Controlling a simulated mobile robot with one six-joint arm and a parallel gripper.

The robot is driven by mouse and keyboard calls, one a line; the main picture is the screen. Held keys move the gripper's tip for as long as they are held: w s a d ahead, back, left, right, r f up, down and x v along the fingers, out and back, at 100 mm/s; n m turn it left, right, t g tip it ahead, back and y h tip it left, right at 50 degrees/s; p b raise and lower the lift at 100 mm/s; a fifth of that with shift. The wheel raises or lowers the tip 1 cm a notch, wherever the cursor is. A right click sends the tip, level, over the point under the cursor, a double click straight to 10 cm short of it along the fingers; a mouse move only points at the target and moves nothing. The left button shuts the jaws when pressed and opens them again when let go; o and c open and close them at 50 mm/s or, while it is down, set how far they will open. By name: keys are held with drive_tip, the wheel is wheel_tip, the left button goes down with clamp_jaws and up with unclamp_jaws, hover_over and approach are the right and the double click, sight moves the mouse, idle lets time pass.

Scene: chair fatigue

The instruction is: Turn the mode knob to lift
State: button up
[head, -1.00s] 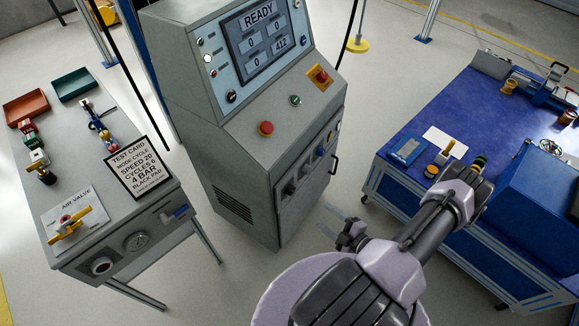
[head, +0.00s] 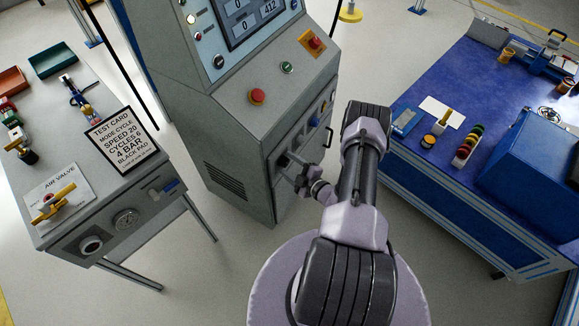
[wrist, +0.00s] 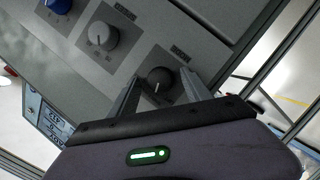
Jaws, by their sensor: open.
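My gripper (head: 287,165) is in front of the knob panel on the grey cabinet's side in the head view. In the wrist view my gripper (wrist: 159,79) is open, with one finger on each side of a dark grey knob (wrist: 160,80). I cannot tell whether the fingers touch it. A lighter grey knob (wrist: 98,38) sits up and left of it on the same panel, and a blue knob (wrist: 58,4) is at the top edge.
A blue workbench (head: 440,80) is at the right.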

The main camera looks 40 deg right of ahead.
clamp_jaws()
idle(0.3)
drive_tip(key=n+b, duration=0.1)
drive_tip(key=n+t+h+b, duration=0.1)
drive_tip(key=n, duration=0.1)
drive_tip(key=shift+a+f+n+t, duration=0.1)
drive_tip(key=shift+f+n+t, duration=0.2)
drive_tip(key=shift+n+t+h+b, duration=0.3)
drive_tip(key=shift+n+t+b, duration=0.2)
drive_tip(key=shift+n+b, duration=0.65)
drive_tip(key=shift+n, duration=0.45)
unclamp_jaws()
